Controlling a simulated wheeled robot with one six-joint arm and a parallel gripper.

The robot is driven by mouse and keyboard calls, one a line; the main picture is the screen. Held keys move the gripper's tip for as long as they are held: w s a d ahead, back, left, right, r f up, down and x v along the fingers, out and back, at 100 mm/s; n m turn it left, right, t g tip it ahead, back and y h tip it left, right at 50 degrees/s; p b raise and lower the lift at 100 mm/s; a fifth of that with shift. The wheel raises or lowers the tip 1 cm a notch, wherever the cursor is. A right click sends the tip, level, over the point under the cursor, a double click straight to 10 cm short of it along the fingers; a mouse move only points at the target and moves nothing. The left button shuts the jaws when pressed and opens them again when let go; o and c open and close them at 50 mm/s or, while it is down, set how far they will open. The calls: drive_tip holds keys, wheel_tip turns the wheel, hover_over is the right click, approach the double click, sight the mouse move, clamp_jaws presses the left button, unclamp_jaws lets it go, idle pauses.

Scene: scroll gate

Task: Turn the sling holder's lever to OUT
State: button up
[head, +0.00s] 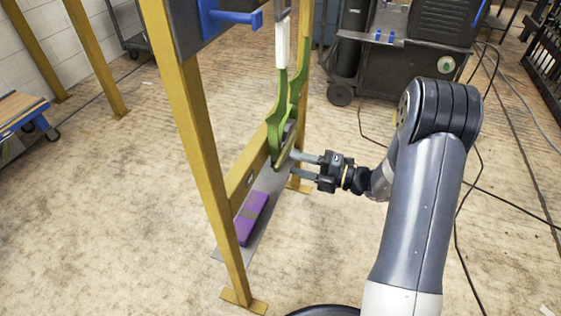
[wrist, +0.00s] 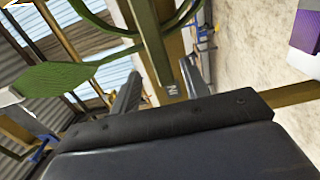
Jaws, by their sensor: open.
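A green sling (head: 285,105) hangs from a white and grey hanger inside the yellow frame. It fills the upper left of the wrist view (wrist: 68,76). My gripper (head: 297,165) is open just right of the sling's lower end and the yellow crossbeam. A small grey part at the sling's foot is partly hidden. A blue handle (head: 236,17) sticks out from a dark box at the top of the frame, well above my gripper.
The yellow frame's front post (head: 205,170) stands left of my gripper. A purple block (head: 252,218) lies on a grey plate at the frame's foot. A dark cart (head: 405,75) stands behind, with cables on the floor at right. Floor at front left is clear.

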sight(284, 160)
drive_tip(key=shift+b+x, duration=0.5)
drive_tip(key=shift+x, duration=2.25)
drive_tip(key=shift+c, duration=0.4)
clamp_jaws()
